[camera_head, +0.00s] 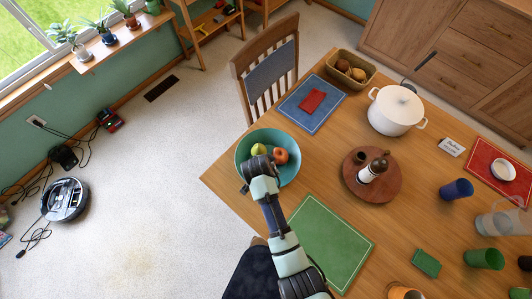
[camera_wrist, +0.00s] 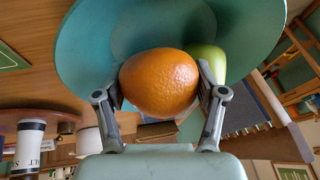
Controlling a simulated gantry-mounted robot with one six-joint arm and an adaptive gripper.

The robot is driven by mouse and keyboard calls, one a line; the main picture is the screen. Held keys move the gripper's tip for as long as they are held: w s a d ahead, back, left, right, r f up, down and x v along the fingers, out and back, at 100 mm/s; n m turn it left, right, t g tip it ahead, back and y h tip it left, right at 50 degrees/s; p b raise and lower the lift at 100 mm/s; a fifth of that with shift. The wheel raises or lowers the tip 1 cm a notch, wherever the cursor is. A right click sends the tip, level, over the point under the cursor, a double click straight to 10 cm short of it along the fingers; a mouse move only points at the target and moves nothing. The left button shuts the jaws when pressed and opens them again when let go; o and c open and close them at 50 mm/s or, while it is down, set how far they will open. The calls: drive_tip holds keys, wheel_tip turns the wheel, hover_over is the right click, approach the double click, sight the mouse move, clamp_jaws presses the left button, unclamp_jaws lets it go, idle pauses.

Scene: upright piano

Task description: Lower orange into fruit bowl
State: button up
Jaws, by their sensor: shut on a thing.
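The orange (camera_wrist: 160,82) is held between the two fingers of my gripper (camera_wrist: 162,92) in the wrist view, with a finger pressed to each side. The teal fruit bowl (camera_wrist: 88,50) spreads behind it. A green fruit (camera_wrist: 207,62) shows in the bowl, partly hidden by the right finger. In the head view my gripper (camera_head: 257,168) is over the left part of the fruit bowl (camera_head: 290,174). A yellow-green fruit (camera_head: 258,149) and a reddish-orange fruit (camera_head: 280,156) show there. I cannot tell from these views whether the orange touches the bowl.
A blue placemat (camera_head: 301,116) with a red napkin (camera_head: 312,101) lies behind the bowl. A round wooden tray (camera_head: 390,188) with a white-and-dark mill (camera_head: 372,170) stands to the right. A white pot (camera_head: 396,112) and a basket (camera_head: 343,81) are farther back. A green placemat (camera_head: 330,240) lies in front.

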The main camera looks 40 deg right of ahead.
drive_tip(key=shift+f+b, duration=1.55)
drive_tip(key=shift+f, duration=0.7)
idle(0.8)
drive_tip(key=o, duration=1.3)
drive_tip(key=shift+o, duration=0.2)
drive_tip(key=v, duration=1.2)
